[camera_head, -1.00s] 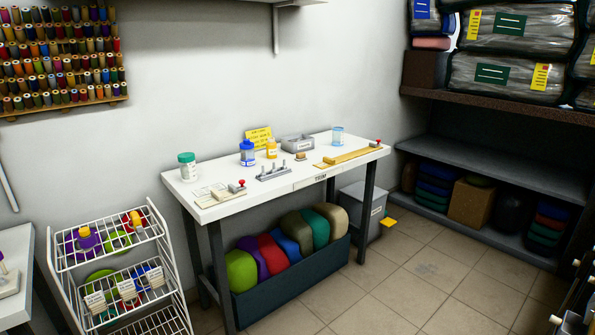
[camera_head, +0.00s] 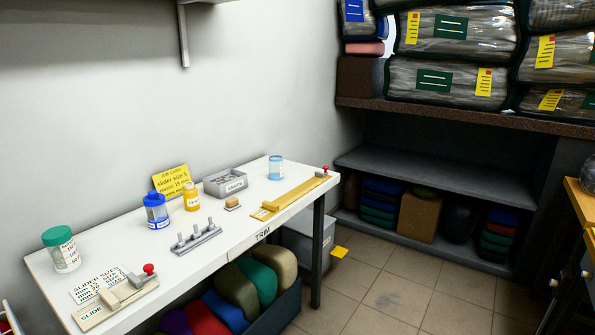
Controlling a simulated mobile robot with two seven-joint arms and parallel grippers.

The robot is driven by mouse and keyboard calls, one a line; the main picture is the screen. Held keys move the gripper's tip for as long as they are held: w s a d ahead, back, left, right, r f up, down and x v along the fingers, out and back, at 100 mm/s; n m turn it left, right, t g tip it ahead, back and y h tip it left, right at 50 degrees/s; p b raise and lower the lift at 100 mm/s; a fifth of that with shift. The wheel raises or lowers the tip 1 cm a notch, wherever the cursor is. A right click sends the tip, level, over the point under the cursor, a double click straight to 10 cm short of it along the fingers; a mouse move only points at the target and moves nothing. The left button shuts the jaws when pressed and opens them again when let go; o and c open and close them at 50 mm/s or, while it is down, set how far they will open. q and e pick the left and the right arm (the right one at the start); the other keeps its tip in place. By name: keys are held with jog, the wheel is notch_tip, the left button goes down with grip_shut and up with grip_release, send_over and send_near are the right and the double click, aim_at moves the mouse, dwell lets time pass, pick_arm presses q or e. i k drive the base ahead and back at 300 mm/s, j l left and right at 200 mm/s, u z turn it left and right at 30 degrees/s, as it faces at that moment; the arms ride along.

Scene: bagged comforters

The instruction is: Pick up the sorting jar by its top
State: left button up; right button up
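Several small containers stand upright on the white trim table. A clear jar with a green lid (camera_head: 61,249) is at the near left end. A blue bottle with a blue top (camera_head: 156,211) stands further back, with an orange-yellow jar (camera_head: 192,196) just right of it. A light-blue clear jar (camera_head: 276,168) stands near the far right end. Their labels are too small to read, so I cannot tell which is the sorting jar. Neither of my grippers is in view, and nothing touches the jars.
The white table (camera_head: 225,226) also holds a grey tray (camera_head: 226,182), a yellow card (camera_head: 170,180), a pegged metal block (camera_head: 195,238), a wooden gauge (camera_head: 290,198) and a slider-size board (camera_head: 116,299). Tiled floor (camera_head: 395,296) is open at right. A shelf (camera_head: 440,176) stands behind.

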aim_at(275, 162)
jog(key=i+l+z, duration=0.1)
jog(key=i+z, duration=0.3)
jog(key=i, duration=0.2)
jog(key=i+j+z, duration=0.1)
jog(key=i+z, duration=0.25)
jog(key=i, duration=0.25)
jog(key=i+l+u, duration=0.2)
jog(key=i, duration=0.2)
jog(key=i+u, duration=0.2)
jog(key=i, duration=0.2)
jog(key=i+l+u, duration=0.2)
jog(key=i+l, duration=0.1)
jog(key=i, duration=0.05)
